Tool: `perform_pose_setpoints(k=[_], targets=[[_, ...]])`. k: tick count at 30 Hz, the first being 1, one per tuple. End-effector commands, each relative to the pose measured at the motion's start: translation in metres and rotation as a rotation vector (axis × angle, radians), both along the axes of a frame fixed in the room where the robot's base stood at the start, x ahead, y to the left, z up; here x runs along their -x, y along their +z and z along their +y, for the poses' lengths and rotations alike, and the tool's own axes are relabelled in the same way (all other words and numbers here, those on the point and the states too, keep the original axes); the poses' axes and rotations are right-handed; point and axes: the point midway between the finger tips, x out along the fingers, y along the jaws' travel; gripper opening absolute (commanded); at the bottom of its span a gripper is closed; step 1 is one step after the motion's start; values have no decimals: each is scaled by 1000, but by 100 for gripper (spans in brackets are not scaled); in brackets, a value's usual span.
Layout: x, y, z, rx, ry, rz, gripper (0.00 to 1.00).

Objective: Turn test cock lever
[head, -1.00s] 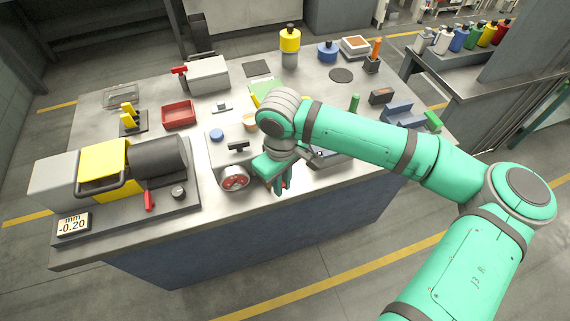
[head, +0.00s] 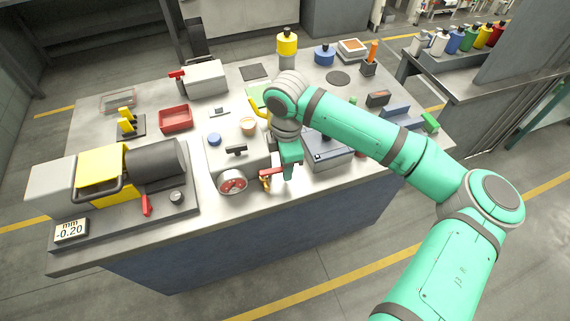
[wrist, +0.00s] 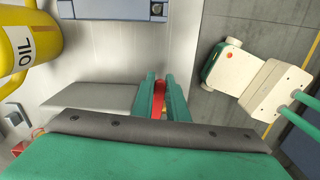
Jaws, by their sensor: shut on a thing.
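The test cock's red lever (head: 271,171) shows in the head view at the front edge of the bench, just right of the round gauge (head: 232,181). A small brass body (head: 265,183) sits under it. My gripper (head: 290,173) is at the lever's right end, pointing down. In the wrist view, red lever (wrist: 158,104) shows between the two green fingers of my gripper (wrist: 157,98), which are shut on it. The fingers hide part of the lever.
A yellow oil container (wrist: 25,50) stands close to my gripper on the left in the wrist view. A blue-grey box (head: 328,150) lies to the right in the head view. The floor in front of the bench is clear.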

Motion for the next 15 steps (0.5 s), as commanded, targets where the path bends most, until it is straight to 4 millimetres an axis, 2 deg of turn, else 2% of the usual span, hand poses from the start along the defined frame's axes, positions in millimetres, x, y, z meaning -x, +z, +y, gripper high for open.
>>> perform_pose_setpoints(k=[2,3,5,15], targets=[[-6,0,2,-2,84,-1,0],[-6,0,2,0,87,-2,20],[-6,0,1,0,83,-2,34],[-5,1,3,0,84,-1,34]])
